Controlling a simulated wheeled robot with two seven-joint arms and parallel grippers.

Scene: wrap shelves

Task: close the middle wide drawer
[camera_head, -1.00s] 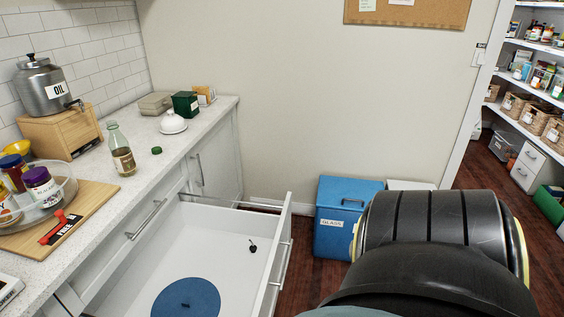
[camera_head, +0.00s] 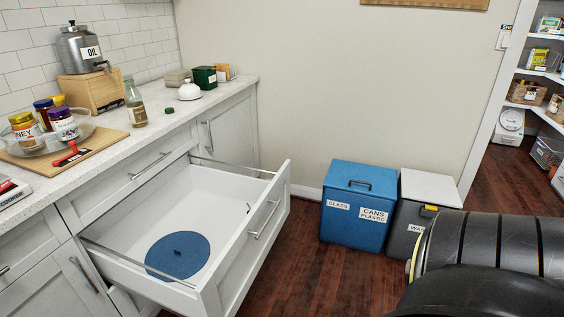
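The wide white drawer (camera_head: 240,245) stands pulled far out from the counter, in the lower middle of the head view. Its front panel carries a long metal handle (camera_head: 264,220). Inside lies a round blue lid (camera_head: 180,254) with a small dark knob, and a small dark object stands near the inner side of the front. A large black part of my arm fills the lower right corner, right of the drawer and apart from it. Neither of my grippers shows.
A closed drawer (camera_head: 150,166) sits above the open one. The counter (camera_head: 180,130) holds a bottle (camera_head: 135,104), jars and a metal oil dispenser (camera_head: 80,50). A blue bin (camera_head: 358,210) and a grey bin (camera_head: 405,225) stand by the wall. Dark wooden floor (camera_head: 310,270) is free right of the drawer.

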